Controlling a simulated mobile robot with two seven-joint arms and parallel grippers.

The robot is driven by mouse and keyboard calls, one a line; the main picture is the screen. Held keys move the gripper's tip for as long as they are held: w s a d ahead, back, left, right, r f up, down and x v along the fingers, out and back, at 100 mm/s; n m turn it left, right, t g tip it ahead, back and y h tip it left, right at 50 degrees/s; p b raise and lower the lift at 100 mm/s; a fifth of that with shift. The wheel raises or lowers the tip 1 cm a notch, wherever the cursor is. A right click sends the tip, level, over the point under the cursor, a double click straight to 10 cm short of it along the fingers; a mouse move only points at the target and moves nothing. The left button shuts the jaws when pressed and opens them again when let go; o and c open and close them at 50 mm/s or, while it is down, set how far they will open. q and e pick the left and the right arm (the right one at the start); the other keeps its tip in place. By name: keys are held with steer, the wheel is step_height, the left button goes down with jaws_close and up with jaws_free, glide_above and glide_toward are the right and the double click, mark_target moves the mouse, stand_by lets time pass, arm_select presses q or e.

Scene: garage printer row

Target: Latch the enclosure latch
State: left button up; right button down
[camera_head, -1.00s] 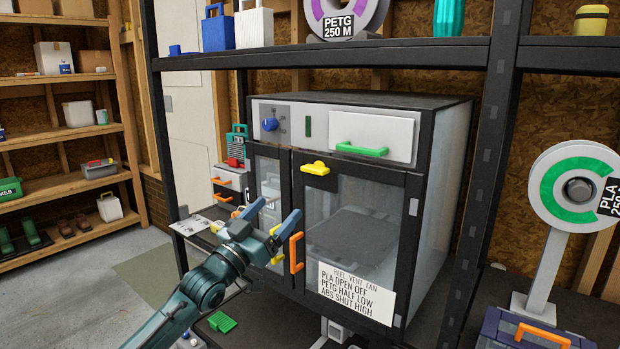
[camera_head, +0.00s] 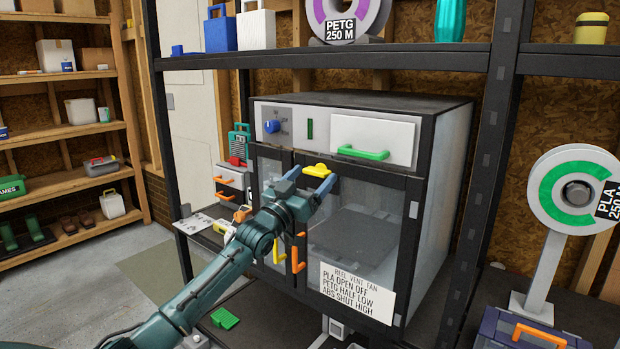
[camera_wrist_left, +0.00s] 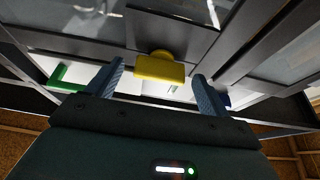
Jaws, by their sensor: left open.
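The enclosure (camera_head: 440,190) is a grey and black cabinet with two glazed doors. The yellow latch (camera_head: 317,169) sits at the top inner corner of the right door, just below the upper panel. My left gripper (camera_head: 309,179) is open in front of it, with blue fingertips at the latch's height. In the left wrist view the latch (camera_wrist_left: 160,68) lies between the two spread fingers (camera_wrist_left: 158,90), a little beyond their tips. I cannot tell whether they touch it. My right gripper is in neither view.
The right door has an orange handle (camera_head: 297,253) and a paper note (camera_head: 357,292). A green drawer handle (camera_head: 362,153) and a blue knob (camera_head: 272,127) are on the panel above. A black shelf post (camera_head: 483,190) stands at the right. A PLA spool (camera_head: 549,184) is farther right.

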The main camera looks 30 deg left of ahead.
arm_select(q)
steer(key=c, duration=1)
